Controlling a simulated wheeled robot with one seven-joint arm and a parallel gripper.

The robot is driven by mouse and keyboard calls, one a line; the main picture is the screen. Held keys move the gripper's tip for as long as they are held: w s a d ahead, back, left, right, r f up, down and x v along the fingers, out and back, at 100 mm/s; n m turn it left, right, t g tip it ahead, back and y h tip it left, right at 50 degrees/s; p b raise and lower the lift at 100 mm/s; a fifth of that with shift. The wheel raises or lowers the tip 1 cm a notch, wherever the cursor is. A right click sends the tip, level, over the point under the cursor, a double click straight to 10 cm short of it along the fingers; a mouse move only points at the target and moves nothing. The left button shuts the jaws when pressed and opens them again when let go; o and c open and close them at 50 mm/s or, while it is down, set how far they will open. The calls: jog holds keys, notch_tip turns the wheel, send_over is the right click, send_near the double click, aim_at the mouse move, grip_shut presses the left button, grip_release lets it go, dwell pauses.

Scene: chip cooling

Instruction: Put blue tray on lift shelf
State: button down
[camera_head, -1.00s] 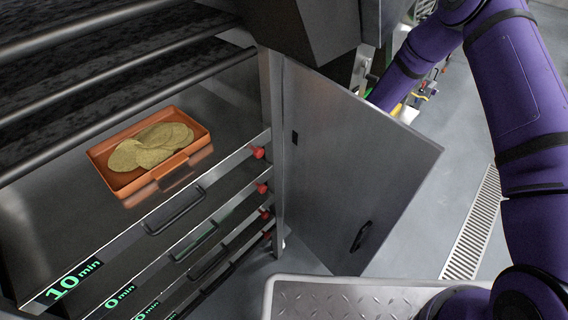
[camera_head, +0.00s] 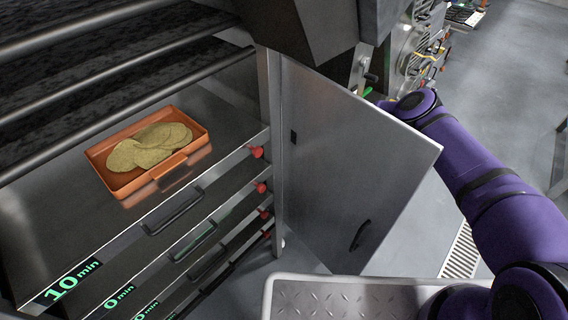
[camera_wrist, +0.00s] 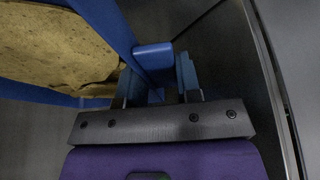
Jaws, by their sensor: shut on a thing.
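The blue tray (camera_wrist: 112,25) shows at the upper left of the wrist view, with yellowish flat chips (camera_wrist: 60,45) in it. My gripper (camera_wrist: 160,90) is shut on the tray's blue handle. The tray and my gripper are hidden in the head view, where my arm reaches behind the open metal door. An orange tray (camera_head: 105,176) with similar chips sits on the top steel shelf (camera_head: 60,215) of the cabinet at left. I cannot tell which surface is the lift shelf.
The open metal door (camera_head: 330,160) stands between the cabinet and my arm. Shelves with dark handles, red knobs (camera_head: 257,152) and a "10 min" label (camera_head: 72,282) are below the orange tray. Other machinery (camera_head: 415,55) stands behind the door.

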jog(key=shift+f, duration=5.1)
jog(key=c, duration=0.8)
grip_release()
jog(key=shift+f, duration=0.1)
jog(key=v, duration=1.2)
